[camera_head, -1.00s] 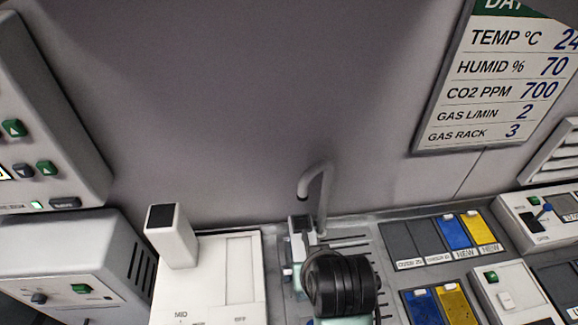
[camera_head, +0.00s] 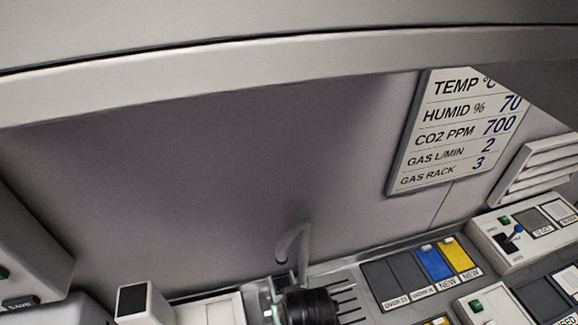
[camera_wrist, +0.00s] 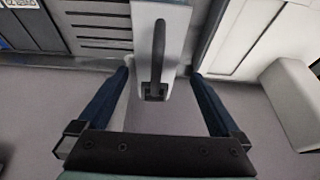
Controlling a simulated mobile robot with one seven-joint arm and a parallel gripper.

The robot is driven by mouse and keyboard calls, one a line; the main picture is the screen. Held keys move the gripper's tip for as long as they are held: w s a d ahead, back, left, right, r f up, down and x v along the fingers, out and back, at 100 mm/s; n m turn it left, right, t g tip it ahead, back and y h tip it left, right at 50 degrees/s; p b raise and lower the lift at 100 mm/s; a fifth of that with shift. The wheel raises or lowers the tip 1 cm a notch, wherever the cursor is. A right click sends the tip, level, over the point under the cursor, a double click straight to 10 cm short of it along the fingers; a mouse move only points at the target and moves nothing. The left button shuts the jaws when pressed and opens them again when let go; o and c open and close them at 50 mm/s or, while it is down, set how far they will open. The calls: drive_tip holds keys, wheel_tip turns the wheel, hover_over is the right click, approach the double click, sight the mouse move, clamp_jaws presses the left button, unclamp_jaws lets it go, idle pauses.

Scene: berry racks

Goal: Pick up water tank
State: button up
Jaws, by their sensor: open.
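In the wrist view a pale upright block (camera_wrist: 143,22) with a dark curved bar (camera_wrist: 159,45) on it stands between my fingers; it looks like the water tank, but no label shows. My gripper (camera_wrist: 159,73) is open, with one dark blue finger on each side of the block. Small gaps seem to show on both sides; I cannot tell whether either finger touches it. In the head view my dark wrist joint (camera_head: 308,306) covers most of this spot, at the lower edge below a grey curved tap (camera_head: 293,245).
A slotted grey plate (camera_wrist: 98,32) lies beside the block. White housings (camera_wrist: 290,100) stand on the other side. In the head view, blue (camera_head: 433,263) and yellow (camera_head: 457,254) panels lie to the right. A pale overhead ledge (camera_head: 280,75) crosses the top.

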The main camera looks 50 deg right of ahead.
drive_tip(key=shift+d+p+x, duration=0.2)
drive_tip(key=shift+p+x, duration=0.35)
drive_tip(key=shift+x, duration=2.15)
drive_tip(key=shift+s, duration=0.15)
clamp_jaws()
drive_tip(key=shift+d+r, duration=0.1)
drive_tip(key=shift+r, duration=0.05)
